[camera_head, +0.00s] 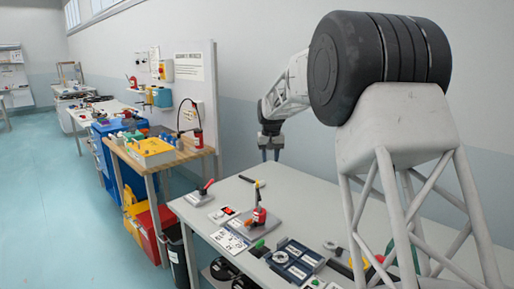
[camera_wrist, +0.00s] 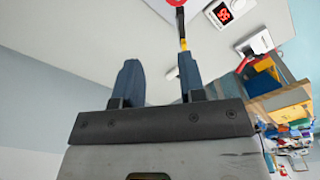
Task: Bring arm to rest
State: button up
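My gripper (camera_head: 270,147) hangs over the far side of the grey table (camera_head: 285,195) in the head view, with its fingers pointing down. The two dark blue fingers also show in the wrist view (camera_wrist: 161,85), spread apart with a clear gap and nothing between them. The fingers appear clear of the table.
A red-handled device (camera_head: 259,213) on a grey plate and a red lever (camera_head: 206,186) stand on the table. A dark tray (camera_head: 297,257) lies nearer. A wooden bench with a yellow box (camera_head: 150,152) stands to the left. The table's middle right is mostly free.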

jog(key=s+d+r, duration=0.3)
jog(key=s, duration=0.8)
jog(key=s+d+r+t, duration=0.1)
jog(key=s+d+r, duration=0.15)
jog(key=s, duration=0.75)
jog(key=s+d+r, duration=0.3)
jog(key=s+d, duration=0.1)
jog(key=s, duration=0.7)
jog(key=s+d+f, duration=0.1)
jog(key=s+f, duration=0.2)
jog(key=s, duration=0.7)
jog(key=s+d+f+m, duration=0.1)
jog(key=s+f, duration=0.2)
jog(key=s, duration=0.7)
jog(key=s+d+f+t, duration=0.1)
jog(key=s+d+f, duration=0.1)
jog(key=s, duration=0.8)
jog(key=shift+s+f, duration=0.2)
jog(key=shift+f, duration=0.65)
